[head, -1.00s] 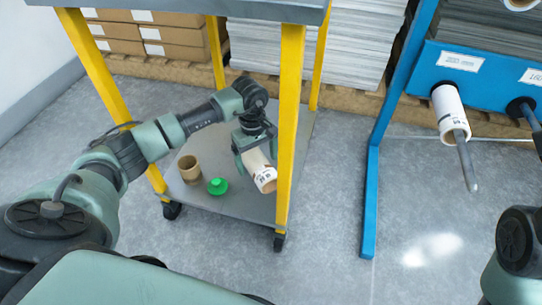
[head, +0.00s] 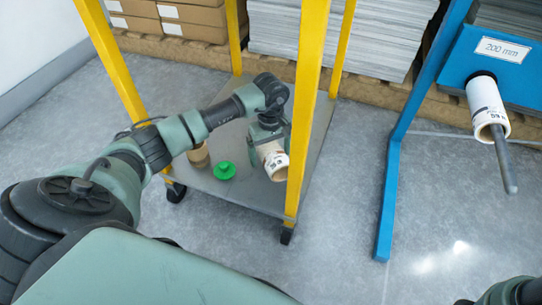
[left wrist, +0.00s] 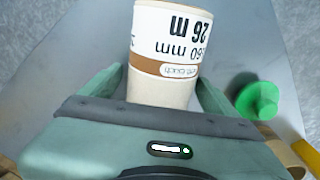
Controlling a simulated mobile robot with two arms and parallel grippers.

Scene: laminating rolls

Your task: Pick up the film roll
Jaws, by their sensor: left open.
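The film roll (head: 271,157) is a white printed tube with a brown band and a hollow end. It is at the lower shelf of the yellow-legged cart, its open end facing me. Its label shows upside down in the left wrist view (left wrist: 168,45). My left gripper (head: 267,138) is at the roll's far end. In the left wrist view its open fingers (left wrist: 160,85) stand on either side of the roll, and I see a gap on the right side. Whether the roll touches the shelf is hard to tell. My right gripper is out of view.
A green flanged piece (head: 225,170) and a brown core (head: 199,156), partly behind my arm, stand on the shelf (head: 240,192). A yellow leg (head: 306,110) rises close right of the roll. Another roll (head: 487,105) hangs on a blue rack (head: 392,170). Floor between is clear.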

